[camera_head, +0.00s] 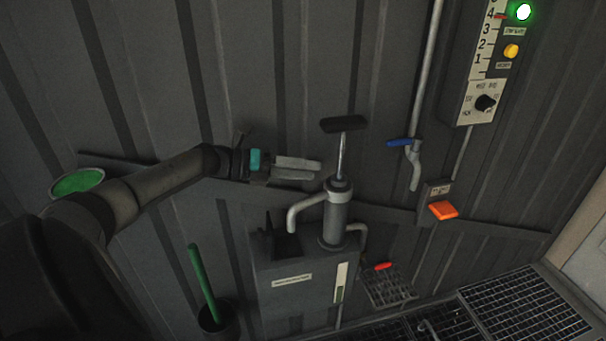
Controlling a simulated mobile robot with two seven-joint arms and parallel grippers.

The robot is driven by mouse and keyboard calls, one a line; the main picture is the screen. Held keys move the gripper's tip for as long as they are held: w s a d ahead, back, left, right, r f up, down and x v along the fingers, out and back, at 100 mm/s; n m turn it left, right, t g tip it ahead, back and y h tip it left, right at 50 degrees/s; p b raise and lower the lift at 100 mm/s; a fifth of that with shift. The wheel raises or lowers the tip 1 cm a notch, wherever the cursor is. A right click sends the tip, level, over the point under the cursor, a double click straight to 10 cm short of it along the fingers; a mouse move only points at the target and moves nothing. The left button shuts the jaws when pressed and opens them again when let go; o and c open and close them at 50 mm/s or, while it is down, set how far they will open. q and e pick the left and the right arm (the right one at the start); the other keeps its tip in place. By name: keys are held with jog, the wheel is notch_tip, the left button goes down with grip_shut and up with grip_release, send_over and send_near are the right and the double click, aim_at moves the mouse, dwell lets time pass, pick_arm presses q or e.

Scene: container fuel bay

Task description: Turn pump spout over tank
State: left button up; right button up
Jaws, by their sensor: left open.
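A grey hand pump (336,218) stands upright on the top of a dark grey tank (305,290). Its rod is raised and carries a black T-handle (344,124). The pump spout (303,207) is a pale bent pipe that leaves the pump to the left and turns down. Its mouth is near a dark upright piece (280,243) on the tank top; I cannot tell whether it is right above an opening. My left gripper (318,171) is open and empty, its fingers pointing right, just above the spout in the picture and left of the pump's rod. My right gripper is out of view.
A second bent pipe (359,236) leaves the pump on the right. A blue-levered pipe (413,150), an orange switch (443,210) and a gauge panel (483,65) are on the wall to the right. A green-handled tool (202,284) stands left of the tank. Metal grating (525,305) lies at lower right.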

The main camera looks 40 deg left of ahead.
pick_arm(q)
notch_tip(320, 180, up, 12)
jog(key=p, duration=0.9)
jog(key=shift+s+a, duration=0.15)
